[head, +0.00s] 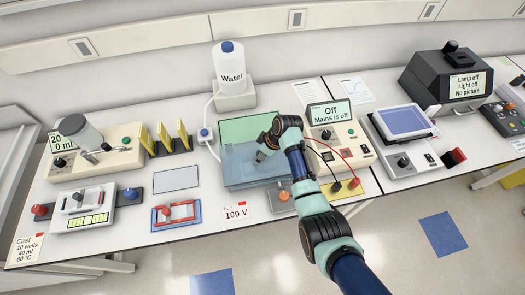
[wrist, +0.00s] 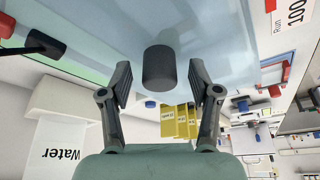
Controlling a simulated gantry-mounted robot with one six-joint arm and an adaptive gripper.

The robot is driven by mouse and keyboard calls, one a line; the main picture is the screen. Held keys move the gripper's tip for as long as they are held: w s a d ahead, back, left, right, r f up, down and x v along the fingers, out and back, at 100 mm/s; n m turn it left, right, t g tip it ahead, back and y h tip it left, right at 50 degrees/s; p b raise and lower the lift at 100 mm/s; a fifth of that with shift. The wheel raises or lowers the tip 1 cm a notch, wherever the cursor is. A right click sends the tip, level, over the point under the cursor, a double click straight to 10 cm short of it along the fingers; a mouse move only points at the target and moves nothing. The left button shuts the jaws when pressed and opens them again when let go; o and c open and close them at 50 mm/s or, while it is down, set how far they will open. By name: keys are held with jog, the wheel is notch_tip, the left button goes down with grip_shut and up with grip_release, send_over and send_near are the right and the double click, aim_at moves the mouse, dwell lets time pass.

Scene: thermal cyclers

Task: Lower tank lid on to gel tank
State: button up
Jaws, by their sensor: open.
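A translucent pale-blue box, the gel tank (head: 240,182), stands mid-bench in the head view, with a green panel (head: 238,127) behind it. In the wrist view a dark cylindrical knob (wrist: 158,68) stands on a clear bluish sheet (wrist: 215,45), which looks like the tank lid. I cannot tell from these views whether the lid is raised or resting on the tank. My gripper (head: 262,153) is over the tank. It is open in the wrist view (wrist: 160,88), its fingers apart on either side of the knob, with gaps showing on both sides.
A power supply reading "Off, Mains is off" (head: 331,113) stands right of the tank. Its leads run to a black plug (head: 336,187) and a red plug (head: 354,183) on a yellow mat. A water bottle (head: 229,65) stands behind; yellow boxes (head: 164,138) are left.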

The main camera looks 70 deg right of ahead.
jog(key=v, duration=1.2)
jog(key=shift+f, duration=0.1)
jog(key=w+a+r+t+h+p, duration=0.1)
jog(key=w+a+r+p, duration=0.1)
jog(key=w+a+r, duration=0.3)
jog(key=w+a+r+t+p, duration=0.1)
jog(key=w+a+r+p, duration=0.15)
jog(key=a, duration=0.55)
jog(key=w+a+r+t+h+p, duration=0.1)
jog(key=w+a+r+p, duration=0.15)
jog(key=w+a, duration=0.3)
jog(key=s+a+r+t+p, duration=0.1)
jog(key=a+r, duration=0.4)
jog(key=a, duration=0.3)
jog(key=s+a+r+t+y+p, duration=0.1)
jog(key=a+r+t+p, duration=0.1)
jog(key=a+r, duration=0.4)
jog(key=s+a+r+t+y+p, duration=0.1)
jog(key=a+r, duration=0.5)
jog(key=a, duration=0.6)
jog(key=shift+s+t, duration=0.45)
jog(key=shift+t, duration=0.25)
jog(key=shift+a, duration=0.1)
